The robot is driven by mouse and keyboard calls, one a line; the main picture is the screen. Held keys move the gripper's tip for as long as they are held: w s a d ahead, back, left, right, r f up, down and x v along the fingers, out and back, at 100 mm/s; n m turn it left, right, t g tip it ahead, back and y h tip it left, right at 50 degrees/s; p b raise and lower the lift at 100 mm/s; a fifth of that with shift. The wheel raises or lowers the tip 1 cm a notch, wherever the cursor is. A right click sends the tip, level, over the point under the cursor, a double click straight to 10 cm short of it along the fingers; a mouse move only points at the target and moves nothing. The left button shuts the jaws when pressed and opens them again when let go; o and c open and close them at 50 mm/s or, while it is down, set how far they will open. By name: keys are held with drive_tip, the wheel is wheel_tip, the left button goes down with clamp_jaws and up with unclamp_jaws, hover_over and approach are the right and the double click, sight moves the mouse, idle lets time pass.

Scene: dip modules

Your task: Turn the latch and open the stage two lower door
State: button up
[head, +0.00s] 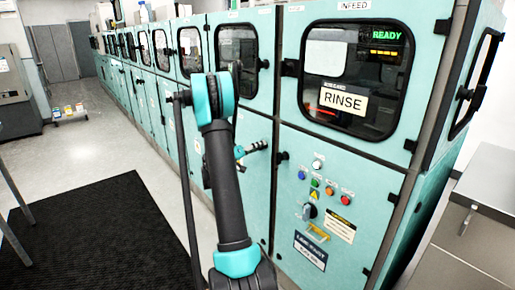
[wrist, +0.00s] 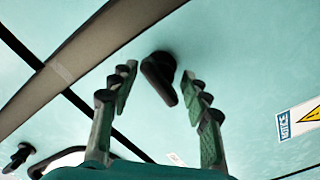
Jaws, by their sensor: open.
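In the wrist view a black latch handle (wrist: 160,76) sits on a teal door panel (wrist: 235,60), beside a dark seam and a grey-brown frame strip. My gripper (wrist: 157,82) is open, its two segmented fingers on either side of the latch with gaps showing. Whether either finger touches it I cannot tell. In the head view my gripper (head: 252,148) is in front of a lower teal door (head: 256,195) left of the infeed unit. My arm covers part of that row, and the latch between the fingers is not clear there. The door appears shut.
The infeed unit (head: 345,215) at right has a window, a RINSE sign (head: 343,98), buttons and a knob. A black mat (head: 105,235) lies on the open floor at left. A grey bench (head: 480,215) stands at right. Another latch (wrist: 18,157) shows in the wrist view.

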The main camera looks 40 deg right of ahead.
drive_tip(key=shift+c, duration=0.6)
clamp_jaws()
drive_tip(key=shift+a, duration=0.2)
